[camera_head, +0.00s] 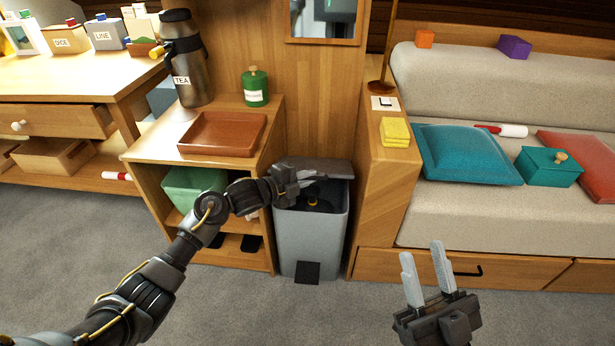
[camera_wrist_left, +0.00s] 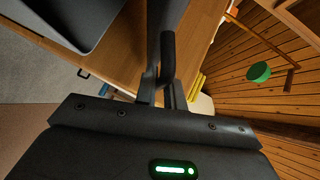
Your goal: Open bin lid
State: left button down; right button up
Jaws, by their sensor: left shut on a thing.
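The grey bin (camera_head: 310,245) stands on the floor between the wooden shelf unit and the bench end, a black pedal at its foot. Its lid (camera_head: 335,168) is raised at the back, and the dark inside shows with a small yellowish thing in it. My left gripper (camera_head: 312,176) is at the lid, partly covering it. In the left wrist view its fingers (camera_wrist_left: 165,95) are shut on a dark bar-like handle (camera_wrist_left: 168,55). My right gripper (camera_head: 427,272) is open and empty, in front of the bench drawers.
The shelf unit on the left holds a brown tray (camera_head: 222,133), a TEA flask (camera_head: 187,65) and a green canister (camera_head: 255,87). Yellow sponges (camera_head: 395,131) lie on the bench end. A teal cushion (camera_head: 465,153) is on the seat. The floor in front is clear.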

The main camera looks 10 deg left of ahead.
pick_arm(q)
jog(key=shift+w+r, duration=0.1)
jog(key=shift+r, duration=0.05)
pick_arm(e)
jog(key=shift+w+a+f+g, duration=0.2)
jog(key=shift+a+f+g, duration=0.2)
jog(key=shift+g, duration=0.1)
pick_arm(q)
jog(key=c, duration=1.5)
grip_release()
pick_arm(e)
jog(key=shift+r, duration=0.1)
